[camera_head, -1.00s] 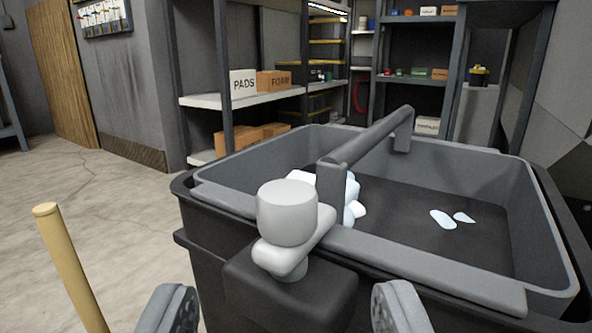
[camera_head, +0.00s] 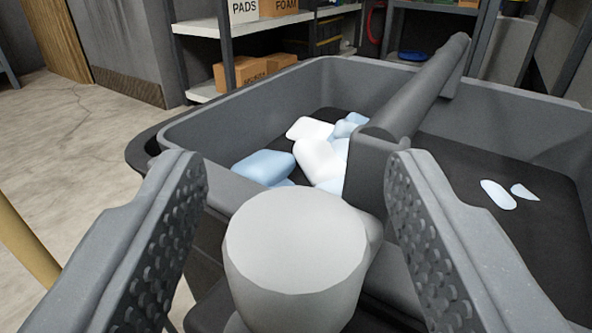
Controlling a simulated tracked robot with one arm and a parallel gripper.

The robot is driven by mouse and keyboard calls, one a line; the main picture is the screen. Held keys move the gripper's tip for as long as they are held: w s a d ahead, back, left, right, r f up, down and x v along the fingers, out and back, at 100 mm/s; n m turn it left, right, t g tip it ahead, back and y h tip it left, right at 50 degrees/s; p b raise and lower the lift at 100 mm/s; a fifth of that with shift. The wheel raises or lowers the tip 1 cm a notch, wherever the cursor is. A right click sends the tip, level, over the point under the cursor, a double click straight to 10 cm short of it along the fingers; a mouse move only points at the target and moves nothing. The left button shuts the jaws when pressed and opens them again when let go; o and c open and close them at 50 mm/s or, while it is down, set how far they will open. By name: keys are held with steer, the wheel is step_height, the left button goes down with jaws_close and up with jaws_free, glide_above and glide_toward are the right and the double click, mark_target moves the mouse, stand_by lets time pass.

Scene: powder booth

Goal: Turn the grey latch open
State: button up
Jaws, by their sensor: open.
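The grey latch (camera_head: 296,252) has a thick, round, light grey knob on top. It stands at the near side of the dark bin, low in the middle of the view. My gripper (camera_head: 292,170) is open, with one jaw to the left of the knob and one to the right. There is a gap between the knob and each jaw, and I see no contact. The latch's lower arm and its mount are mostly hidden behind the knob and the jaws.
The grey bin tray (camera_head: 245,105) holds several white and pale blue pieces (camera_head: 318,160) and two flat white scraps. A thick grey handle bar (camera_head: 425,90) crosses above it. A yellow post (camera_head: 25,240) stands at the left. Shelves with boxes (camera_head: 240,72) are behind.

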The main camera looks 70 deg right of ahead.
steer(key=c, duration=1)
steer(key=shift+o, duration=0.2)
steer(key=shift+n+t+y, duration=0.3)
steer(key=shift+n+t, duration=0.2)
steer(key=shift+t, duration=0.1)
steer(key=n+t+y, duration=0.1)
steer(key=n+t, duration=0.1)
steer(key=t, duration=0.1)
steer(key=shift+s+y, duration=0.1)
steer(key=shift+y, duration=0.2)
steer(key=n+t+y+p, duration=0.1)
steer(key=n+t+y, duration=0.3)
steer(key=shift+d, duration=0.15)
steer(key=n+t+y, duration=0.1)
steer(key=y, duration=0.1)
steer(key=n+t+y, duration=0.1)
steer(key=n+y, duration=0.1)
steer(key=y, duration=0.1)
steer(key=shift+t, duration=0.4)
steer(key=shift+n+t+y+b, duration=0.4)
steer(key=shift+n+y+b, duration=0.6)
steer(key=shift+n+y, duration=0.95)
steer(key=shift+y, duration=0.65)
